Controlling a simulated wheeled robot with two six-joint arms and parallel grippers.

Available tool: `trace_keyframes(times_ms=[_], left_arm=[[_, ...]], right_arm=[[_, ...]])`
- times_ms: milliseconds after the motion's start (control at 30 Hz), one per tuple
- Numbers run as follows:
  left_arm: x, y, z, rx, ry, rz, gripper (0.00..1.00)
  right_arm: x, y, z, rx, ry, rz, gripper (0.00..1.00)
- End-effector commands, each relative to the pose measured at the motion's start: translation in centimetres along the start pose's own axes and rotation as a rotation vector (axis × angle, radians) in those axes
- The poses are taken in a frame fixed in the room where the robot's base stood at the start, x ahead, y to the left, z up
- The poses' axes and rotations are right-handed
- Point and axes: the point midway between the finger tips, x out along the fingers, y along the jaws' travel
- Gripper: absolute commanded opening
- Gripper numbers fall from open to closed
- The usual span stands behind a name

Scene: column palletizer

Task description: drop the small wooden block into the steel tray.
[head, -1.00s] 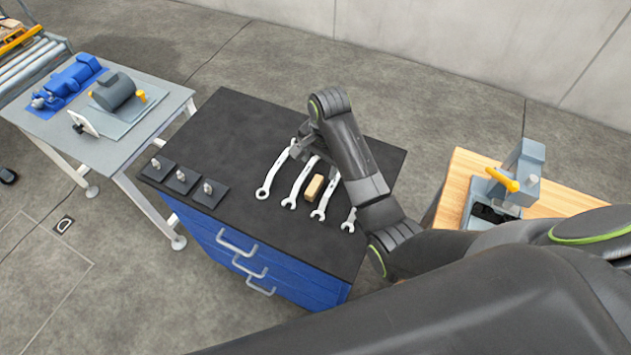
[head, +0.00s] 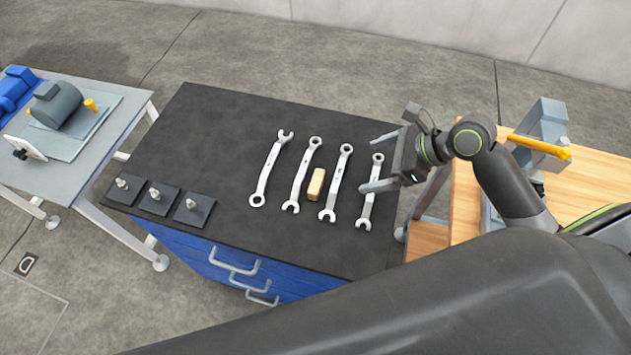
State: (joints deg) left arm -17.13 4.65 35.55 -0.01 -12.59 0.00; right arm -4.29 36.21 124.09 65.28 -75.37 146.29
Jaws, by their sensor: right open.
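The small wooden block (head: 316,184) lies on the black top of the workbench (head: 225,135), between two wrenches. My right gripper (head: 369,165) is open and empty at the right side of the bench, to the right of the block and apart from it. Its two fingers point left, around the level of the rightmost wrench (head: 369,192). I see no steel tray that I can make out. My left gripper is not in view.
Several wrenches lie in a row, including one at the left (head: 268,170). Dark square plates with pegs (head: 157,197) sit at the bench's front left. A wooden table (head: 580,188) with a grey and yellow device stands right; a grey table (head: 50,180) stands left. The bench's back left is clear.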

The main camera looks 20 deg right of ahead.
Motion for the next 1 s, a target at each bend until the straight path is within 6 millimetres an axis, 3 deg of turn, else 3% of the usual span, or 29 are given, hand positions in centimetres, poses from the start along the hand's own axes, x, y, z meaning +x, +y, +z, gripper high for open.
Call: trace_keyframes(times_ms=[733, 1000], left_arm=[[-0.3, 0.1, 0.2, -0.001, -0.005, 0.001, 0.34], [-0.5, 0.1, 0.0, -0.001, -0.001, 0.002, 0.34]], right_arm=[[10.2, 0.0, 0.1, 0.001, 0.000, 0.002, 0.94], [12.0, 0.1, 0.1, -0.002, 0.001, 0.000, 0.94]])
